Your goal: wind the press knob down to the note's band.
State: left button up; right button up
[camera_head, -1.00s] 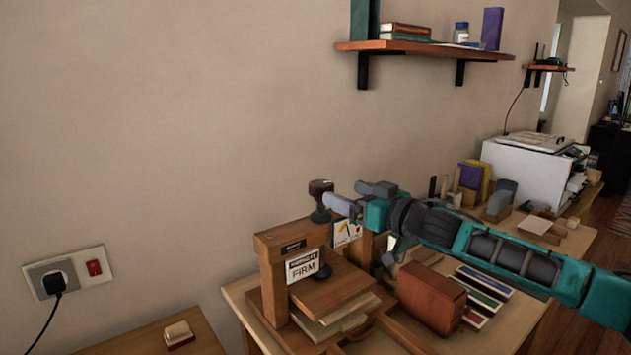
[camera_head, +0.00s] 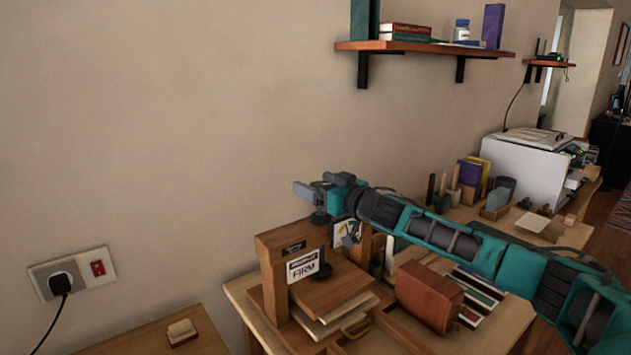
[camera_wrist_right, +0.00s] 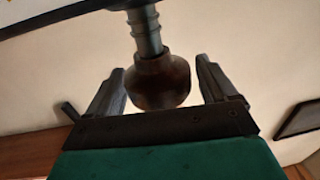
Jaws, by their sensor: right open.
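The wooden press (camera_head: 272,290) stands on the desk, with a white note reading FIRM (camera_head: 303,267) on its front. The press knob is mostly hidden by my right gripper (camera_head: 308,190) in the head view; only the dark collar (camera_head: 320,218) shows beneath. In the right wrist view the brown rounded knob (camera_wrist_right: 160,82) on its ridged grey screw (camera_wrist_right: 147,32) lies between the open fingers of my right gripper (camera_wrist_right: 159,68). Gaps show on both sides, so neither finger appears to touch it. My left gripper is not in view.
A brown block (camera_head: 430,296) and several books (camera_head: 478,298) lie right of the press. A wall shelf (camera_head: 430,48) hangs above. A small block (camera_head: 181,332) sits on the near left table. The wall socket (camera_head: 75,273) is farther left.

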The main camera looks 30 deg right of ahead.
jog(key=shift+w, duration=0.4)
jog(key=shift+c, duration=0.4)
jog(key=c, duration=0.9)
jog(key=shift+a+f+m+h+b, duration=0.15)
jog(key=shift+m+h+b, duration=0.35)
jog(key=shift+h+b, duration=0.4)
jog(key=m+h+b, duration=0.2)
jog(key=shift+h, duration=0.3)
jog(key=shift+d+r+m+h+b, duration=0.15)
jog(key=shift+m+h+b, duration=0.1)
jog(key=shift+h, duration=0.25)
jog(key=shift+d+r+m+h+b, duration=0.15)
jog(key=shift+m+h, duration=0.1)
jog(key=shift+h, duration=0.25)
jog(key=shift+d+h, duration=0.15)
jog(key=shift+h, duration=0.15)
